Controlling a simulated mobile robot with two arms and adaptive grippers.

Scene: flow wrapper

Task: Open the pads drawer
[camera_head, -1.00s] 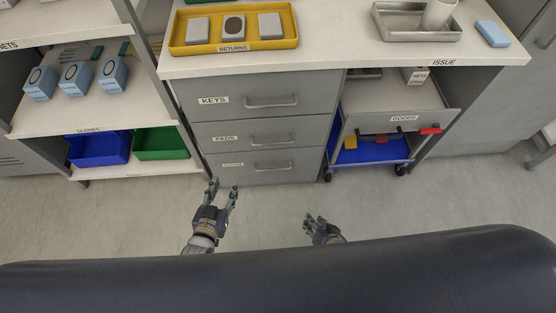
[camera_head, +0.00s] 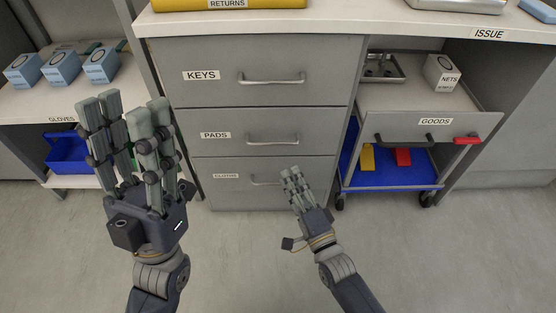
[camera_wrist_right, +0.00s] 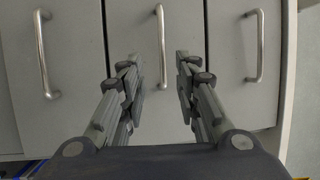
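The pads drawer (camera_head: 230,151) is the middle grey drawer of the cabinet, with a PADS label and a bar handle (camera_head: 272,140). It is shut, flush with its neighbours. In the right wrist view its handle (camera_wrist_right: 162,45) stands between my fingers, beyond the tips. My right gripper (camera_head: 291,174) is open and empty, in front of the cabinet, overlapping the bottom drawer in the head view; it also shows in the right wrist view (camera_wrist_right: 159,62). My left gripper (camera_head: 124,108) is open and empty, raised left of the drawers, before the shelf.
The keys drawer (camera_head: 214,58) is above and a bottom drawer (camera_head: 240,198) below, both shut. A GOODS drawer (camera_head: 470,125) with a red piece on its handle stands out at the right, above a blue cart (camera_head: 385,183). The counter (camera_head: 330,22) overhangs the drawers. The floor in front is clear.

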